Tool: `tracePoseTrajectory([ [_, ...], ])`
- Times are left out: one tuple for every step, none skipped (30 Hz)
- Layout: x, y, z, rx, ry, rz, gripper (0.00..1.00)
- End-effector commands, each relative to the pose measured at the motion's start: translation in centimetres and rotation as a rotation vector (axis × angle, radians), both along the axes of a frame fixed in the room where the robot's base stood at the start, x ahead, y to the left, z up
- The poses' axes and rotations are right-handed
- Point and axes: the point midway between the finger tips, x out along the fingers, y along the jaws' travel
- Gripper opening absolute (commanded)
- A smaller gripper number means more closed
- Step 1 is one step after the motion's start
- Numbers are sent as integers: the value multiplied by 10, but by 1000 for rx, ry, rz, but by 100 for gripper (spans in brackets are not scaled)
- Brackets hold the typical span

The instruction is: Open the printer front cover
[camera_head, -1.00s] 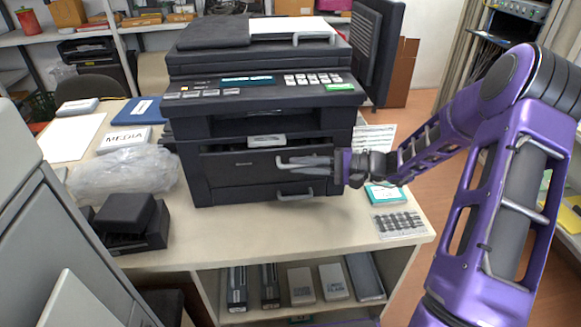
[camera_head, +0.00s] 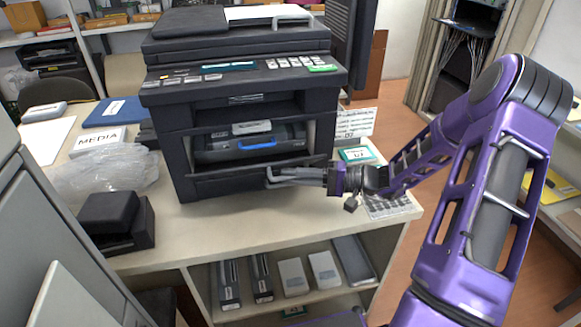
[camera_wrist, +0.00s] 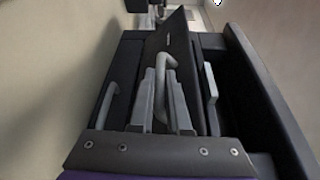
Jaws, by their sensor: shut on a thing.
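The black printer (camera_head: 165,120) stands on the desk, with an open bay in its front. The front cover (camera_head: 225,183) is tilted down and outward below this bay. A cartridge with a blue handle (camera_head: 257,143) shows inside the bay. My gripper (camera_head: 282,177) is at the cover's right part, shut on the grey cover handle (camera_wrist: 169,68). In the wrist view my gripper fingers (camera_wrist: 161,100) lie on both sides of this handle. The fingers hide part of the handle in the head view.
A crumpled clear bag (camera_head: 105,185) and a black box (camera_head: 110,220) lie left of the printer. A teal-edged card (camera_head: 357,155) lies at the right. The desk strip before the printer is clear. Boxes stand on the shelf (camera_head: 200,290) below.

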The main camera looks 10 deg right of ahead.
Motion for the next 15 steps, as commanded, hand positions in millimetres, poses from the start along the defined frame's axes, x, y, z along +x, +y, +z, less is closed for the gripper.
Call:
tracePoseTrajectory([
  [-2,-1,-6,6,-38,-4,0],
  [-4,-1,-8,5,-66,-4,0],
  [-5,-1,-12,5,-100,-4,0],
  [-6,-1,-14,5,-126,-3,0],
  [-7,-1,-17,5,-150,-3,0],
  [-8,-1,-20,5,-183,-3,0],
  [-9,-1,-22,5,-205,-4,0],
  [-10,-1,-25,5,-227,-3,0],
  [-11,-1,-27,5,-255,-4,0],
  [-11,-1,-30,4,-275,-4,0],
  [-11,-1,-32,5,-293,-4,0],
  [-12,-1,-34,4,-317,-3,0],
  [-12,-1,-35,4,-333,-3,0],
  [-12,-1,-37,3,-349,-3,0],
  [-13,-1,-39,4,-366,-3,0],
])
